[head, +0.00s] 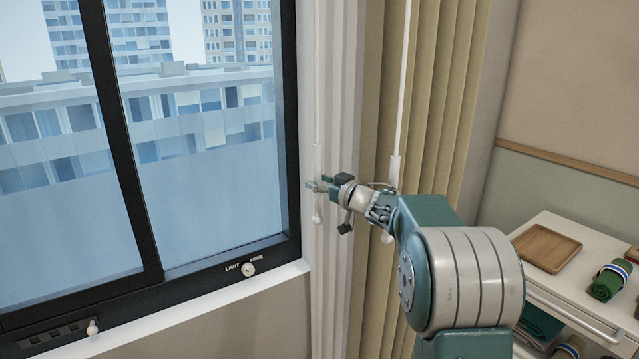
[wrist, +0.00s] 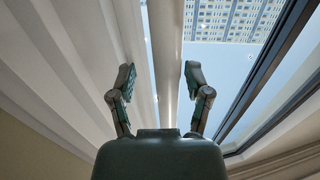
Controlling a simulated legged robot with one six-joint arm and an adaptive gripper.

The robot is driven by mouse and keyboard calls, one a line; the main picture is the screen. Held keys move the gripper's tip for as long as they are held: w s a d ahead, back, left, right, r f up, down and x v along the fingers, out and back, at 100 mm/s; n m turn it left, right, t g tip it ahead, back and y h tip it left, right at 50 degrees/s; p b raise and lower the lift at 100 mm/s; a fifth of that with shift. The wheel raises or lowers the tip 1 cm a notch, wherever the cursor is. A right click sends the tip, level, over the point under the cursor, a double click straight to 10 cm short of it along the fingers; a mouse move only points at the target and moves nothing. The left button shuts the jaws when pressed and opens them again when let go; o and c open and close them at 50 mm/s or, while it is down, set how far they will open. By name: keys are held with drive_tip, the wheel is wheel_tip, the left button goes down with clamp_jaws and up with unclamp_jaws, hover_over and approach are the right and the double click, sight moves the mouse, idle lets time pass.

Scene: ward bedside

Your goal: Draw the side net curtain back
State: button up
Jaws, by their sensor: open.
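The white net curtain (head: 342,75) hangs gathered in narrow folds at the right side of the window. Its folds also fill the left of the wrist view (wrist: 50,65). A thin white pull rod (head: 317,160) hangs in front of the net, with a rounded lower end below my gripper. My gripper (head: 319,184) is at the rod's lower part. In the wrist view my gripper (wrist: 158,78) has its fingers apart, with the pale rod (wrist: 168,55) running between them, and a gap shows on each side. The window pane is uncovered.
A beige curtain (head: 380,90) with its own white rod (head: 402,80) hangs just right of the net, behind my arm. The dark window frame (head: 293,150) and pale sill (head: 200,312) are at left. A white trolley (head: 575,290) with a wooden tray (head: 545,247) stands at right.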

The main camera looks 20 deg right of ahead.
drive_tip(key=v, duration=1.2)
drive_tip(key=shift+w+f, duration=0.1)
drive_tip(key=s+a+r+m+g+h, duration=0.1)
drive_tip(key=s+a+r+m+h, duration=0.2)
drive_tip(key=s+m+h, duration=0.55)
drive_tip(key=s+a+f+n+g, duration=0.1)
drive_tip(key=s+a+f+g, duration=0.2)
drive_tip(key=s, duration=0.5)
drive_tip(key=s+a+f+n+g, duration=0.1)
drive_tip(key=s+a+f+g, duration=0.2)
drive_tip(key=s, duration=0.6)
drive_tip(key=s+a+f+n+g, duration=0.1)
drive_tip(key=s+a+f+g, duration=0.2)
drive_tip(key=s+f, duration=0.3)
drive_tip(key=s+a, duration=0.1)
drive_tip(key=s, duration=0.2)
drive_tip(key=shift+a+f, duration=0.35)
drive_tip(key=shift+a, duration=0.05)
